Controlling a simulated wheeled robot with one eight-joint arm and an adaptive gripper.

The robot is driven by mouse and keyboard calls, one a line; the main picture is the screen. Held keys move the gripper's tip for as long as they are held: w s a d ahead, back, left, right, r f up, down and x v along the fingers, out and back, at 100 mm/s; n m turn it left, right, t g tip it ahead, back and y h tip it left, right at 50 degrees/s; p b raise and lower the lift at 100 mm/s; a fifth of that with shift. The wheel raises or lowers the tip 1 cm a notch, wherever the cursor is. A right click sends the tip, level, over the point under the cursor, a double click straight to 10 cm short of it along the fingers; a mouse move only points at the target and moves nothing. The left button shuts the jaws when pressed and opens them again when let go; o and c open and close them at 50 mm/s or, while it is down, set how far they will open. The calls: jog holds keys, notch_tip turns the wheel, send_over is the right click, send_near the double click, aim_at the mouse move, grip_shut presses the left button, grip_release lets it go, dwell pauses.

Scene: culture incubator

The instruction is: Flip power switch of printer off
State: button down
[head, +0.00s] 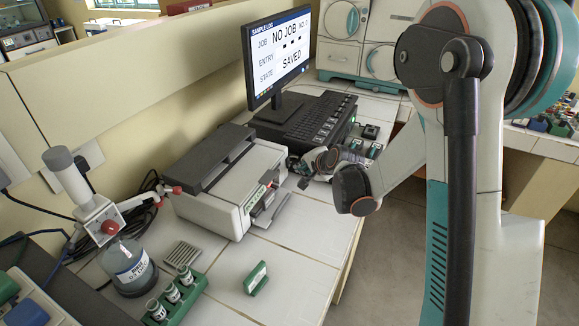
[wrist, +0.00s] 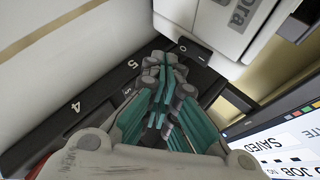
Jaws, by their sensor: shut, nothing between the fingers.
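The printer (head: 215,190) is a white box with a dark grey top, standing on the bench left of the monitor. In the wrist view a white housing (wrist: 222,28) with lettering ending in "ora" fills the upper right. On its lower edge is a small black switch (wrist: 194,49) with line and circle marks; its tilt is too small to tell. My gripper (wrist: 164,62) is shut and empty, its teal and grey fingers pointing toward the switch, just left of and below it. I cannot tell whether they touch. In the head view my gripper (head: 298,162) is beside the printer's right end, partly hidden.
A monitor (head: 278,50) reading "NO JOB" and "SAVED" stands behind my gripper. A black keyed unit (head: 318,118) lies below it. A bottle (head: 128,268), a green vial rack (head: 178,300) and a green block (head: 256,278) stand in front. A dark numbered strip (wrist: 100,92) runs beside my fingers.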

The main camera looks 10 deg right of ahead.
jog(key=shift+w+a, duration=0.1)
jog(key=shift+w+a, duration=0.15)
jog(key=shift+a, duration=0.1)
dwell(0.3)
jog(key=shift+w+a+f, duration=0.1)
jog(key=shift+w+a, duration=0.1)
jog(key=shift+a, duration=0.05)
dwell(0.6)
jog(key=shift+s+d, duration=0.1)
jog(key=shift+d, duration=0.05)
jog(key=shift+s+d+b, duration=0.35)
jog(key=shift+d, duration=0.1)
dwell(0.4)
jog(key=shift+s+d+r, duration=0.2)
jog(key=shift+s+d, duration=0.55)
jog(key=shift+d, duration=0.3)
jog(key=shift+s+d+r, duration=0.2)
jog(key=shift+s+d, duration=0.5)
jog(key=shift+d, duration=0.3)
